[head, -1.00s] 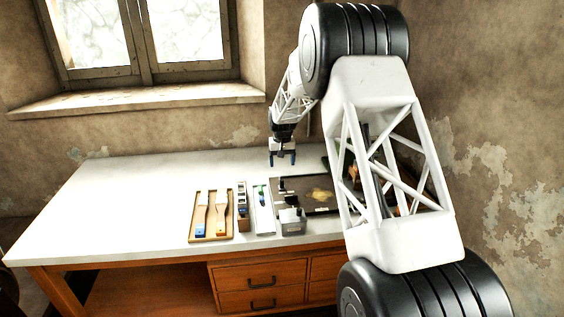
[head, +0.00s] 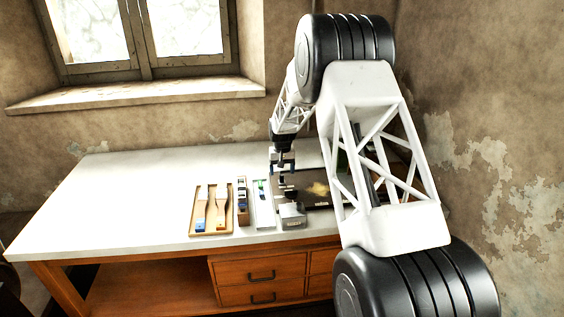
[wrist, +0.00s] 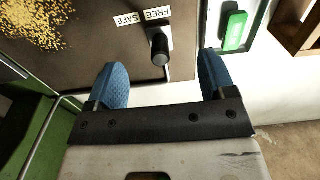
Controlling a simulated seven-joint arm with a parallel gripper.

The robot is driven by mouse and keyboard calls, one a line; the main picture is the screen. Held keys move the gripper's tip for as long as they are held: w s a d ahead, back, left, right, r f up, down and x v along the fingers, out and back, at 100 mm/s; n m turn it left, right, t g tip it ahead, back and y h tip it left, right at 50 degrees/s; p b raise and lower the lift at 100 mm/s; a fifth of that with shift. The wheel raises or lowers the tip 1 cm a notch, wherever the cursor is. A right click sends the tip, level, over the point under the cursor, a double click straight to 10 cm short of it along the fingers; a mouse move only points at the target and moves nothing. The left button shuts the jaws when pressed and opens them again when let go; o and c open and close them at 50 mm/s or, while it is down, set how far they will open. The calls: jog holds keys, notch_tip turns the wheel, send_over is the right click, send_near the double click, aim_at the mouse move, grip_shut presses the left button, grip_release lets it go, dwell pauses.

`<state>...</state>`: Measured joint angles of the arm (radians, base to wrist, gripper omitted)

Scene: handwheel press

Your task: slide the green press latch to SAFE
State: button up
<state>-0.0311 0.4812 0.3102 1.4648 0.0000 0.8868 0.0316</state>
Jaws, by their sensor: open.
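In the wrist view, a dark upright knob (wrist: 160,48) stands at the edge of a brown plate (wrist: 105,50), beside the labels FREE (wrist: 157,14) and SAFE (wrist: 128,19). The knob is nearest FREE; it looks black, not green. A green piece (wrist: 235,30) lies in a pale tray to the right; the tray also shows in the head view (head: 264,219). My gripper (wrist: 163,82) is open and empty, its blue fingers either side of the knob's line in the picture; I cannot tell the height gap. In the head view my gripper (head: 280,179) is above the plate's left side.
A grey block (head: 292,214) stands at the plate's front left corner. A wooden tray with brushes (head: 211,233) and a narrow wooden holder (head: 242,203) are to the left. A green surface (wrist: 20,125) is at the wrist view's left. The left tabletop (head: 130,200) is clear.

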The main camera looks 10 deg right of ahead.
aim_at(282, 175)
jog(key=shift+f, duration=1.65)
jog(key=shift+c, duration=0.4)
